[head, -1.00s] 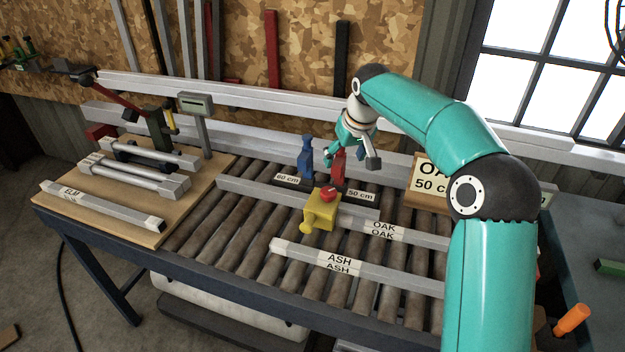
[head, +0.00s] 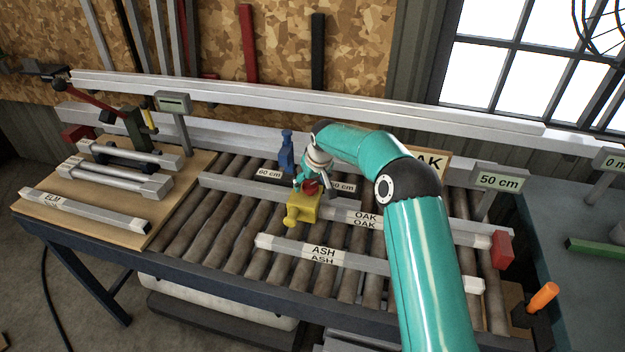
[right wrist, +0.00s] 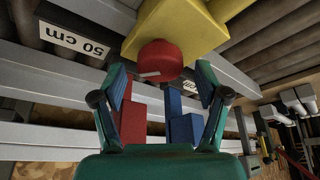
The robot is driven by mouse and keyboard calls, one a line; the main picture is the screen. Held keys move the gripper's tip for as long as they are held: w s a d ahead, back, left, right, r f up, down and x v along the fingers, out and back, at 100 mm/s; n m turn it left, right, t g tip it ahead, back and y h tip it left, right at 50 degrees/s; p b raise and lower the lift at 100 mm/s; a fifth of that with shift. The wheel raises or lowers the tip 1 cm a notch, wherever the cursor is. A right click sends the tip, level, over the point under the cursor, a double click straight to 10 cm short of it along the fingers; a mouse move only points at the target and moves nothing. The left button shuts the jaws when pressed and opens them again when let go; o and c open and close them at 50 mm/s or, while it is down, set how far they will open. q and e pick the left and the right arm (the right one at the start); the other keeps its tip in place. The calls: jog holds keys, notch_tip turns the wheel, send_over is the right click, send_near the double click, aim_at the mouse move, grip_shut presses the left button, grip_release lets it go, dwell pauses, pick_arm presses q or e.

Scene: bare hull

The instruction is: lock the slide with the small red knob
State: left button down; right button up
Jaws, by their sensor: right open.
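The small red knob (head: 311,187) sits on top of the yellow slide block (head: 301,208), which rides on the OAK bar on the roller table. My right gripper (head: 311,181) is close above and behind the knob, partly covering it. In the right wrist view the red knob (right wrist: 158,61), with a pale mark on it, and the yellow block (right wrist: 178,28) are just ahead of the open fingers (right wrist: 160,80). The knob lies about midway between the fingertips. I cannot tell whether they touch it. My left gripper is not in view.
A blue stop (head: 286,152) stands by the 60 cm label (head: 269,174). A red stop (right wrist: 132,118) shows below the knob in the right wrist view. The ASH bar (head: 350,262) lies in front. A board with an ELM bar (head: 85,209) is at left.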

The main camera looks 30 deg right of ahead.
jog(key=shift+w+f, duration=0.15)
jog(key=shift+f, duration=0.15)
